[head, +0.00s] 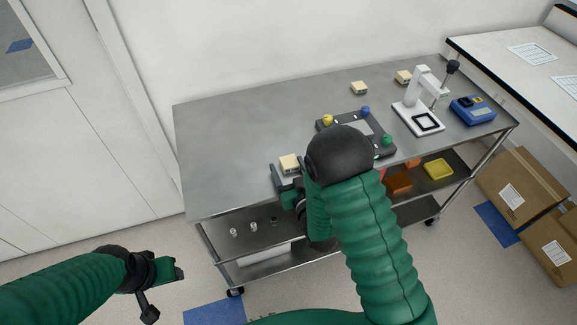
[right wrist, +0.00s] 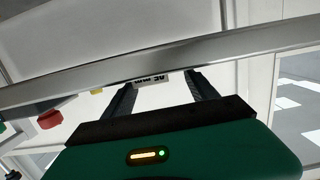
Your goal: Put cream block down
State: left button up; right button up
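A small cream block (head: 289,162) is at the front edge of the steel table (head: 235,130) in the head view. My right gripper (head: 287,172) is at this block, its dark fingers around it, and appears shut on it. My own forearm hides much of this gripper. In the right wrist view the fingers (right wrist: 163,88) stand apart with a small printed label between them, close to the table's metal edge. Whether the block touches the table is hard to tell. My left gripper (head: 165,272) is away from the table at lower left; its finger opening is unclear.
Two other cream blocks (head: 359,88) (head: 403,77) lie at the back. A dark device with coloured knobs (head: 366,128), a white stand (head: 418,117) and a blue device (head: 473,110) occupy the right side. The table's left half is clear.

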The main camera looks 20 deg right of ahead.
jog(key=shift+w, duration=0.1)
jog(key=shift+d+f, duration=0.2)
jog(key=shift+d, duration=0.4)
jog(key=shift+s+d+r, duration=0.1)
jog(key=shift+s+d, duration=0.15)
jog(key=shift+s, duration=0.25)
jog(key=shift+s+d, duration=0.2)
jog(key=shift+s, duration=0.25)
jog(key=s, duration=0.2)
jog(key=s+r, duration=0.1)
jog(key=s, duration=0.1)
jog(key=shift+s+a, duration=0.15)
jog(key=shift+s, duration=0.15)
pick_arm(q)
notch_tip(320, 180, up, 7)
jog(key=d+p, duration=0.1)
jog(key=p, duration=0.6)
jog(key=shift+d+r, duration=0.15)
pick_arm(e)
jog(key=s, duration=0.5)
jog(key=shift+s+r, duration=0.2)
jog(key=shift+r, duration=0.15)
pick_arm(q)
jog(key=shift+w, duration=0.1)
